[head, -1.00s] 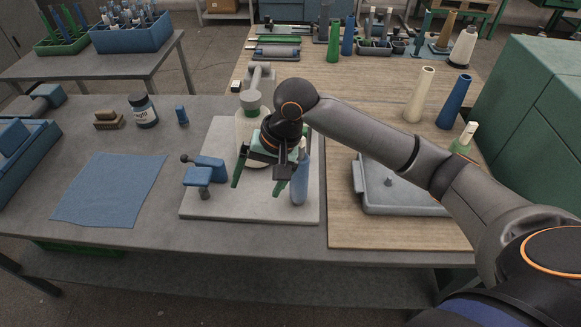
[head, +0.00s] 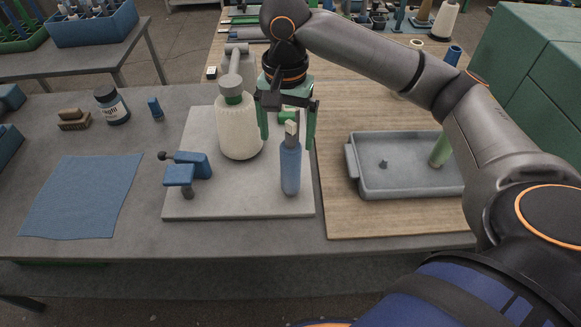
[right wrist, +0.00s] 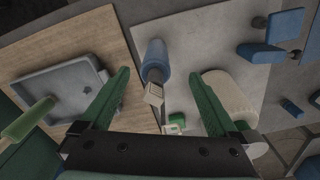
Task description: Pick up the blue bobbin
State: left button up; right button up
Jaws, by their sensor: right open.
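The blue bobbin (head: 290,170) stands upright on the pale board (head: 235,208), with a whitish top piece. My right gripper (head: 288,138) points down with its green fingers apart, one on each side of the bobbin's top in the head view. In the right wrist view the bobbin (right wrist: 155,58) lies in line with the gap between the open fingers (right wrist: 158,74), mostly beyond their tips. Nothing is held; I see no finger touching the bobbin. My left gripper is not in view.
A blue clamp-like part (head: 187,172) sits on the board's left. A blue cloth (head: 82,196) lies on the left.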

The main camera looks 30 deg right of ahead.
aim_at(291, 151)
jog(key=f, duration=0.2)
jog(key=d+f, duration=0.1)
jog(key=f, duration=0.1)
jog(key=shift+f+b, duration=0.4)
jog(key=shift+f, duration=0.5)
jog(key=c, duration=1.3)
jog(key=shift+r, duration=0.1)
